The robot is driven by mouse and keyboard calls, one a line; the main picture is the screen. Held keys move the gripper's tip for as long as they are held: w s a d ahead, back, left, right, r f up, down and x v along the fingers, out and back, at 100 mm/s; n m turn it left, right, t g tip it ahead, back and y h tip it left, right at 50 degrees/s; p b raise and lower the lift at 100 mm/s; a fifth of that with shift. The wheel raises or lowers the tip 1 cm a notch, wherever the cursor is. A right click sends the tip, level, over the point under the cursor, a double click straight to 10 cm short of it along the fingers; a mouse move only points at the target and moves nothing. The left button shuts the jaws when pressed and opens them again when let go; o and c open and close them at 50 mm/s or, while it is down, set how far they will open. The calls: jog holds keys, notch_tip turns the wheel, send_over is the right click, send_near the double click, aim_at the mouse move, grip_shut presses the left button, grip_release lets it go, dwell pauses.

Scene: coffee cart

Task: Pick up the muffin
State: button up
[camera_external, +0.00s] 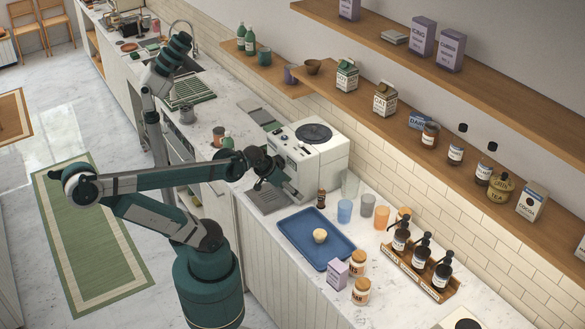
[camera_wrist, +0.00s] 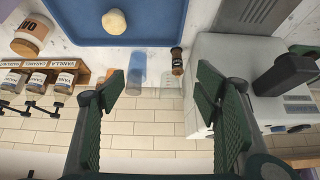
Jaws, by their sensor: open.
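The muffin (camera_external: 320,236) is small, round and pale, and sits on a blue tray (camera_external: 298,242) on the counter. In the wrist view the muffin (camera_wrist: 115,21) shows near the top, left of centre, on the blue tray (camera_wrist: 165,30). My gripper (camera_external: 268,180) is in front of the white coffee machine, up and to the left of the tray in the external view. In the wrist view my gripper (camera_wrist: 165,90) has its two green ridged fingers spread wide with nothing between them. It is apart from the muffin.
The coffee machine (camera_external: 318,165) stands close beside my gripper. A small dark bottle (camera_external: 321,198), a blue cup (camera_external: 344,211) and an orange cup (camera_external: 381,217) stand behind the tray. Jars (camera_external: 357,263) and a syrup rack (camera_external: 420,270) are to the right. The counter's front strip is clear.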

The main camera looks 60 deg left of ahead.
jog(key=shift+c, duration=1.3)
jog(key=shift+d+f, duration=0.1)
jog(key=n+g+h+b, duration=0.1)
jog(key=n+g+b, duration=0.3)
jog(key=n, duration=0.9)
send_over(315, 233)
jog(key=f, duration=1.2)
jog(key=shift+s+a+f, duration=0.1)
jog(key=shift+a, duration=0.3)
jog(key=shift+d+f+n, duration=0.35)
jog(key=shift+f+n, duration=0.05)
jog(key=shift+f, duration=0.1)
